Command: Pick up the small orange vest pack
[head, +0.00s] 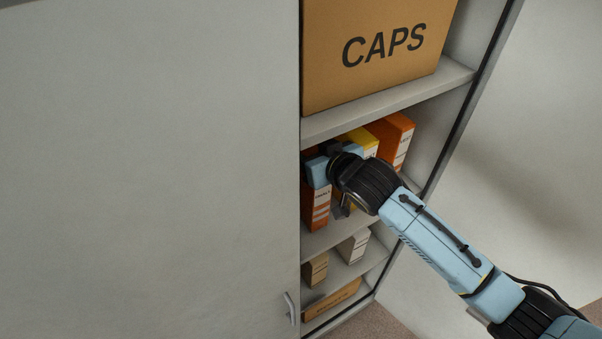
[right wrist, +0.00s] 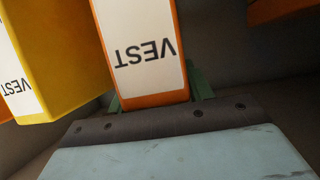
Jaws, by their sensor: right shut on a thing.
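A small orange vest pack (head: 317,211) with a white label stands upright at the left of the cabinet's middle shelf, partly hidden by my right gripper. My right gripper (head: 319,172) reaches into the cabinet from the right and is shut on this pack. In the right wrist view the orange pack (right wrist: 147,50), its VEST label upside down, sits between the green fingers. I cannot tell whether the pack is clear of the shelf. My left gripper is not in view.
A yellow vest pack (right wrist: 52,60) stands close beside the held pack. A larger orange pack (head: 397,133) is at the shelf's right. A CAPS box (head: 375,60) fills the shelf above. Smaller boxes (head: 352,246) are below. A closed door panel (head: 150,170) borders the left.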

